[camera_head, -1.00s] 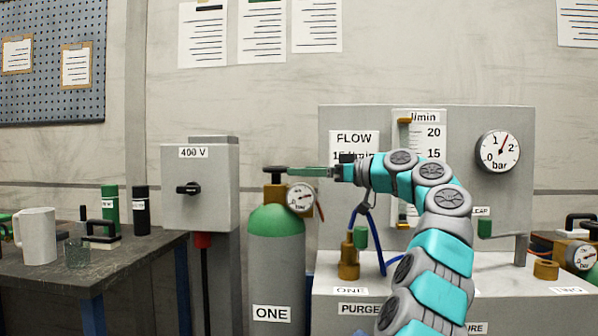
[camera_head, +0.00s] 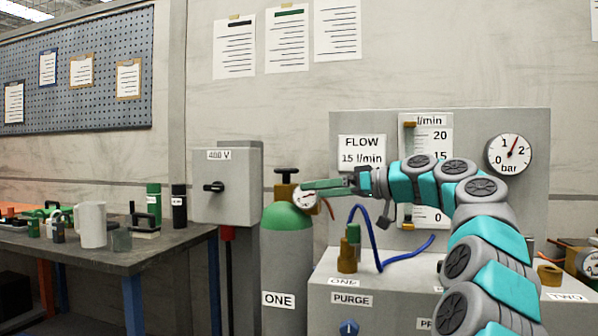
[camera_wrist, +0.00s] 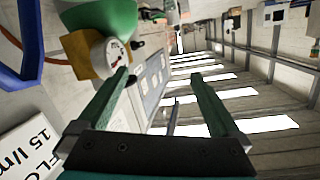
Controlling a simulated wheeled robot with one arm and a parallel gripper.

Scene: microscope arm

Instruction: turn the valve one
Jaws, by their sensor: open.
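The valve of cylinder ONE is a black handwheel (camera_head: 286,172) on a brass stem, on top of the grey cylinder with a green shoulder (camera_head: 286,250). A round pressure gauge (camera_head: 305,198) sits on the valve's right side. My gripper (camera_head: 304,187) reaches in from the right, its green fingers just right of and below the handwheel, by the gauge's upper edge. In the wrist view my gripper (camera_wrist: 158,77) is open with nothing between its fingers. The gauge (camera_wrist: 113,52) and brass valve body (camera_wrist: 80,56) lie beyond the left finger.
A panel with a flow meter (camera_head: 427,160) and FLOW sign (camera_head: 362,150) stands behind my arm. A grey 400 V box (camera_head: 226,187) is left of the cylinder. A blue hose (camera_head: 405,254) loops beside the PURGE fitting (camera_head: 347,255). A cluttered bench (camera_head: 120,260) stands at the left.

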